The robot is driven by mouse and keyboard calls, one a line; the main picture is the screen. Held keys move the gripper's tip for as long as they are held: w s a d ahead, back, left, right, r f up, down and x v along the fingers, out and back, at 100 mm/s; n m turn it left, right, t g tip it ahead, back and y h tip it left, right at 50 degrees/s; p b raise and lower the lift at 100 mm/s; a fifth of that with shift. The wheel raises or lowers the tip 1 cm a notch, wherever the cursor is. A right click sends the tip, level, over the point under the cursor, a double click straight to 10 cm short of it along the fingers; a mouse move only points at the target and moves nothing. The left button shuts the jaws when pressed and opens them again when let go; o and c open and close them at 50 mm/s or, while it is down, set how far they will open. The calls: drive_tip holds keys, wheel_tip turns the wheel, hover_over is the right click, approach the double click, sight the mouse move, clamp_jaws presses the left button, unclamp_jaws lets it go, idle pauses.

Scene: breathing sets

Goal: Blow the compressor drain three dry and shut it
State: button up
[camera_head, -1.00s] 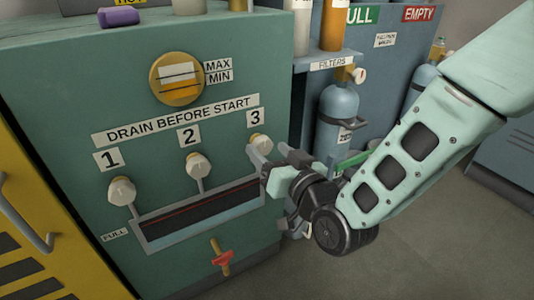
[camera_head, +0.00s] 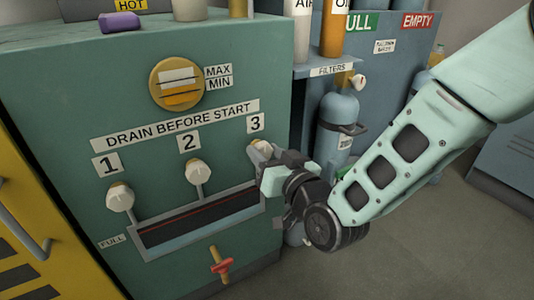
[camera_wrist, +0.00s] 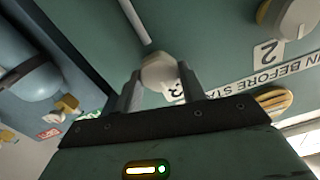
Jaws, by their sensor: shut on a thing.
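The drain three knob (camera_head: 262,150) is a pale knob under the label 3 on the green compressor panel (camera_head: 60,120). In the wrist view the knob (camera_wrist: 160,72) sits between the two fingers of my gripper (camera_wrist: 160,90). My gripper (camera_head: 266,165) is shut on this knob, and its fingers partly hide it in the head view. The drain two knob (camera_head: 198,172) and drain one knob (camera_head: 120,197) stand to the left, untouched. Below them is a dark slot-like trough (camera_head: 195,222) with bluish liquid along its lower part and a FULL label at its left.
A round sight gauge (camera_head: 177,82) marked MAX and MIN is above. A blue gas cylinder (camera_head: 340,115) and filter shelf stand to the right, close to my arm. The floor at lower right is clear.

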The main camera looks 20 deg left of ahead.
drive_tip(key=n, duration=0.4)
drive_tip(key=shift+s+a, duration=0.1)
drive_tip(key=n, duration=0.3)
drive_tip(key=shift+n, duration=0.3)
drive_tip(key=n, duration=0.3)
drive_tip(key=shift+s+a+n+p, duration=0.1)
drive_tip(key=shift+n+p, duration=0.2)
drive_tip(key=n, duration=0.3)
drive_tip(key=shift+n+p, duration=0.3)
drive_tip(key=shift+n, duration=0.1)
drive_tip(key=shift+f+n+p, duration=0.2)
drive_tip(key=shift+n+p, duration=1.2)
drive_tip(key=shift+n, duration=2.2)
drive_tip(key=shift+f+n+p, duration=0.15)
drive_tip(key=shift+n+p, duration=1.25)
drive_tip(key=shift+n, duration=2.2)
